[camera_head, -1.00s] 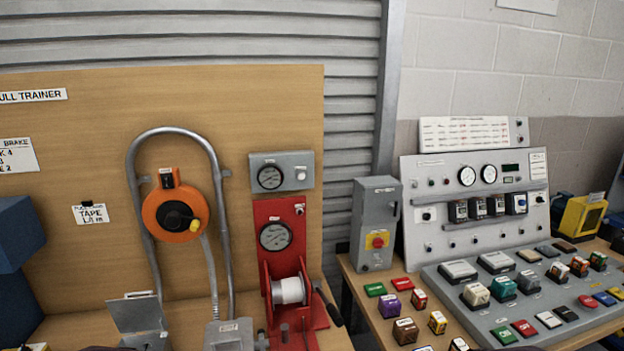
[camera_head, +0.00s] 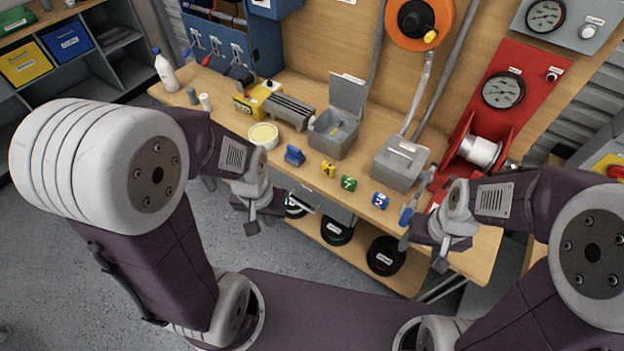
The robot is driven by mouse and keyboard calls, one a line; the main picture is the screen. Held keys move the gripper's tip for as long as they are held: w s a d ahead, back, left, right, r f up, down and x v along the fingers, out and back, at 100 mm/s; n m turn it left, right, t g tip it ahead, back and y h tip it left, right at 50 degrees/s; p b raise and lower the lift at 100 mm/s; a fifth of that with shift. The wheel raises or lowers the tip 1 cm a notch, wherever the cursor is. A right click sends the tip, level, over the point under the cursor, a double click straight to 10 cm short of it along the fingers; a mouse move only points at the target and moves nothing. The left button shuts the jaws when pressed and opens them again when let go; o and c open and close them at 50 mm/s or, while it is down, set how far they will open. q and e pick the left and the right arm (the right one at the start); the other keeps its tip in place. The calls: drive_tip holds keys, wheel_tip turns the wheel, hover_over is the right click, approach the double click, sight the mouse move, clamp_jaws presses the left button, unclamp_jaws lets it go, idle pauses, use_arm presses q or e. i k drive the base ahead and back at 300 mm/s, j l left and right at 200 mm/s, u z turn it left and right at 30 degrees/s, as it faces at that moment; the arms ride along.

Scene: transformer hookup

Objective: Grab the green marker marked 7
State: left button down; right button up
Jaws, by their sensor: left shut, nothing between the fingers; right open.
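The green marker marked 7 (camera_head: 348,183) stands on the front part of the wooden bench in the head view. A yellow marker (camera_head: 328,169) is just left of it and a blue marker (camera_head: 380,200) is to its right. My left gripper (camera_head: 250,222) is shut and empty, in front of the bench edge, left of and nearer than the green marker. My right gripper (camera_head: 422,250) is open and empty, in front of the bench edge to the right of the markers. Neither gripper touches a marker.
An open grey box (camera_head: 338,125) and a closed grey box (camera_head: 400,162) stand behind the markers. A blue piece (camera_head: 294,155) and a round tub (camera_head: 263,136) are to the left. A red stand with a white spool (camera_head: 481,151) is at right. Black reels (camera_head: 385,256) are on a lower shelf.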

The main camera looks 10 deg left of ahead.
sight(348, 183)
drive_tip(key=i+j+z, duration=0.1)
drive_tip(key=j+z, duration=0.4)
drive_tip(key=j, duration=0.15)
drive_tip(key=j+z, duration=0.5)
drive_tip(key=k+j+z, duration=0.1)
drive_tip(key=j+z, duration=0.35)
drive_tip(key=j, duration=0.3)
drive_tip(key=k+j+z, duration=0.2)
drive_tip(key=j+z, duration=0.3)
drive_tip(key=j, duration=0.15)
